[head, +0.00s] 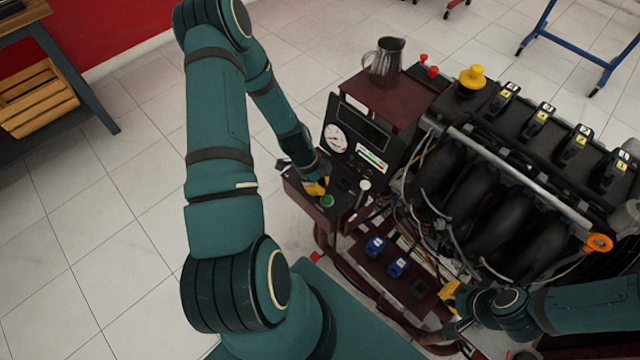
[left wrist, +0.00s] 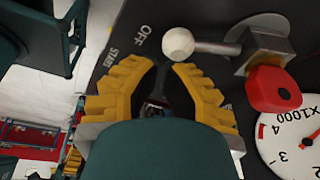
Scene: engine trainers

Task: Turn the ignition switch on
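The ignition switch (left wrist: 162,82) is a small dark piece on the black panel, by the printed OFF and START labels in the left wrist view. My left gripper (left wrist: 163,70) has its yellow fingertips drawn close together on both sides of the switch, with the dark piece filling the narrow gap. Its body hides the lower part of the switch. In the head view my left gripper (head: 317,187) is down at the control panel (head: 297,183), and the switch is hidden there. My right gripper (head: 450,296) is low beside the engine, its fingers partly hidden.
A white-knobbed lever (left wrist: 178,44) stands close to the left fingers; a red part (left wrist: 273,90) and a dial gauge (left wrist: 297,140) are beside it. A green button (head: 327,201) sits in front of the gripper.

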